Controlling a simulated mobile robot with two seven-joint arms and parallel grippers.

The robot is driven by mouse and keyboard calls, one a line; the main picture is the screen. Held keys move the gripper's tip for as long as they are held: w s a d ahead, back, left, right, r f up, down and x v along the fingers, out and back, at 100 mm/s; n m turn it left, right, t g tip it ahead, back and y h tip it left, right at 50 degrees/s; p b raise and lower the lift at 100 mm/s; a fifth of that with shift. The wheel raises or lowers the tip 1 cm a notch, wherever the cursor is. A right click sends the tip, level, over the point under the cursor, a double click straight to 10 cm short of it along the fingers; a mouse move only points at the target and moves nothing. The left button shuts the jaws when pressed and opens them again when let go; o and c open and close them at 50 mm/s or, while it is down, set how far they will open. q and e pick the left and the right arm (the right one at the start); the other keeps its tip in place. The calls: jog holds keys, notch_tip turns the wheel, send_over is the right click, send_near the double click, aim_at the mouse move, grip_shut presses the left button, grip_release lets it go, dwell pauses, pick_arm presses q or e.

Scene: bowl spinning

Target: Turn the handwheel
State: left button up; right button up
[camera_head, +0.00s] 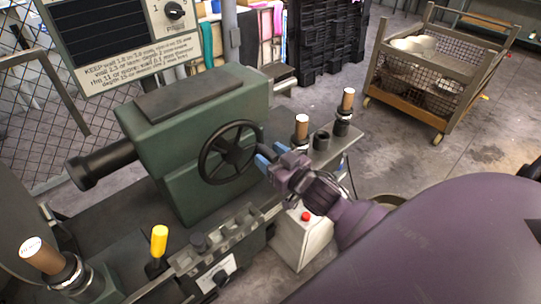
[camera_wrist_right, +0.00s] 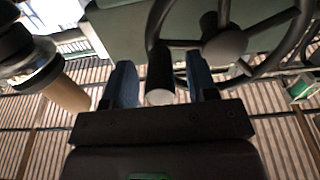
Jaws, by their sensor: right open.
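The black spoked handwheel (camera_head: 231,152) is on the side of a green machine housing (camera_head: 190,110). In the right wrist view its hub (camera_wrist_right: 224,45) and rim (camera_wrist_right: 275,62) show at the upper right. Its dark crank handle (camera_wrist_right: 160,72) stands between the two blue fingers of my right gripper (camera_wrist_right: 162,78). The fingers are open, with a gap visible on both sides of the handle. In the head view my right gripper (camera_head: 266,157) is at the wheel's right edge. My left gripper is not in view.
Brown-topped levers (camera_head: 301,128) stand on the machine just beyond my right gripper. A yellow lever (camera_head: 158,243) and another brown-topped lever (camera_head: 42,256) are at the front left. A white box with a red button (camera_head: 303,235) sits below. A wheeled cart (camera_head: 403,107) stands farther back.

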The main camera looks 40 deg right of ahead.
grip_shut()
dwell(0.4)
jog(key=shift+w, duration=0.1)
